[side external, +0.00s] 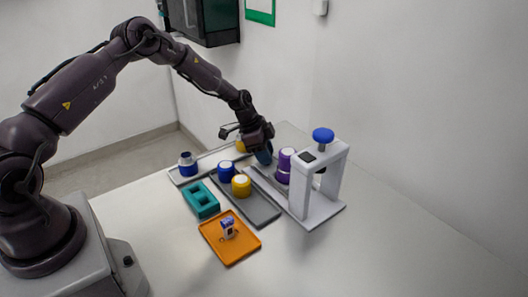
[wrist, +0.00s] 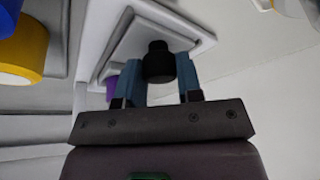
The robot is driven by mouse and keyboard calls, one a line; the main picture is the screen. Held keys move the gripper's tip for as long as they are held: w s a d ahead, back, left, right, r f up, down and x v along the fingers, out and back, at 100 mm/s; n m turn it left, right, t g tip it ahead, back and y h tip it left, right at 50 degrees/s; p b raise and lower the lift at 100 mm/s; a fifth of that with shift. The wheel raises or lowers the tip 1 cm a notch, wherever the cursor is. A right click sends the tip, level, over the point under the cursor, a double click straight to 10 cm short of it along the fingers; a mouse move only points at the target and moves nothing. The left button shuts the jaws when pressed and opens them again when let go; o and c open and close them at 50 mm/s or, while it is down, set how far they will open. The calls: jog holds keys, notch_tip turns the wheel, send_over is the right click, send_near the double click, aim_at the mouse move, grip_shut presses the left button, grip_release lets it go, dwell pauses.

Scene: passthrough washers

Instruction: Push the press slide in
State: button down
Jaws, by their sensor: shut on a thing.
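The white press (side external: 340,178) stands at the right of the table, with a blue knob (side external: 323,135) on top. My gripper (side external: 263,155) is low over the slide's far left end. In the wrist view its blue fingers (wrist: 159,80) are shut on a black knob (wrist: 158,60) in front of a pale grey plate (wrist: 150,30). A bit of purple (wrist: 113,84) shows past the left finger. The knob is hidden in the side view.
A grey tray (side external: 262,208) beside the slide holds blue and yellow round parts (side external: 241,185). A pale tray (side external: 184,178) lies behind. The table's right is clear.

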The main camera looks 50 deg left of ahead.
aim_at(288, 165)
jog(key=d, duration=1.1)
jog(key=shift+d, duration=0.1)
jog(key=c, duration=0.9)
grip_release()
jog(key=shift+o, duration=0.6)
jog(key=shift+s+a+r, duration=0.1)
jog(key=shift+a+r, duration=0.15)
jog(key=shift+r, duration=0.25)
jog(key=v, duration=1.2)
